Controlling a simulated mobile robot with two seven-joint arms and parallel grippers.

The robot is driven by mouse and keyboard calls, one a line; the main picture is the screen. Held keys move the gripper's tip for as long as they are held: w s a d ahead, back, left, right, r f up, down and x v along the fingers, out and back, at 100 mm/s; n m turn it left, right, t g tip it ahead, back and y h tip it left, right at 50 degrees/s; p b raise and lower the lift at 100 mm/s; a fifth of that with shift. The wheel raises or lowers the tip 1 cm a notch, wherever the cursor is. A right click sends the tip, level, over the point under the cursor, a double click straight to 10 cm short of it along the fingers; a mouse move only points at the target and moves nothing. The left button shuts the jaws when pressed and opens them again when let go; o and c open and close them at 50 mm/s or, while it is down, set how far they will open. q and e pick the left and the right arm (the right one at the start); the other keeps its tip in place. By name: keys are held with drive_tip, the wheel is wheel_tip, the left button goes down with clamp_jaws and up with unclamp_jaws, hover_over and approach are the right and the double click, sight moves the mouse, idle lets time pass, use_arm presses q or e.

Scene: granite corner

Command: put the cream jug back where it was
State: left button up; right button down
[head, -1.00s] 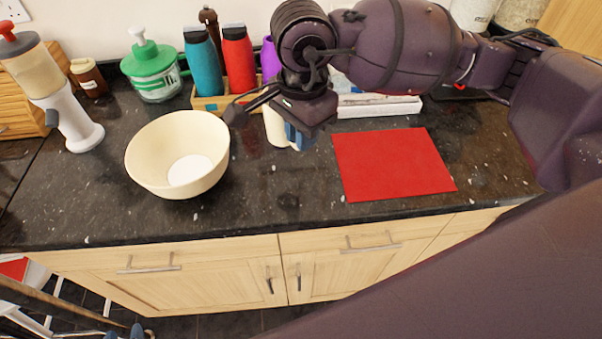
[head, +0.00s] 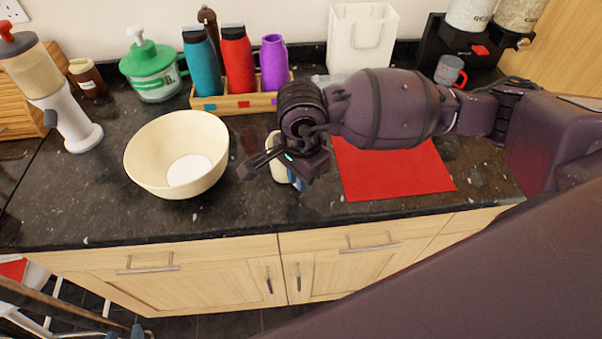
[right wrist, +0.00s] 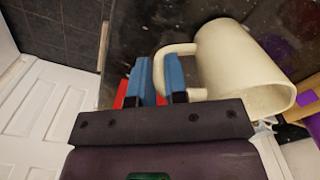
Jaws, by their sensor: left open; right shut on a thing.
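The cream jug (head: 277,172) is mostly hidden behind my right gripper in the head view, between the bowl and the red mat. My right gripper (head: 296,184) is shut on its handle. In the right wrist view the jug (right wrist: 232,65) shows its cream body and open rim, with the handle between the blue fingers (right wrist: 160,82). I cannot tell whether its base touches the counter. My left gripper (head: 124,331) shows only as blue fingertips at the bottom left edge of the head view, open and away from the counter.
A cream bowl (head: 150,182) with a white patch inside stands left of the jug. A red mat (head: 405,178) lies to the right. A wooden rack (head: 258,102) holds several bottles behind. A white bag (head: 361,40) and a mug (head: 449,70) stand further back.

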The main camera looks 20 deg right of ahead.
drive_tip(key=shift+f, duration=0.15)
drive_tip(key=c, duration=1.1)
unclamp_jaws()
drive_tip(key=shift+c, duration=0.2)
drive_tip(key=shift+r, duration=0.25)
wheel_tip(320, 180, up, 12)
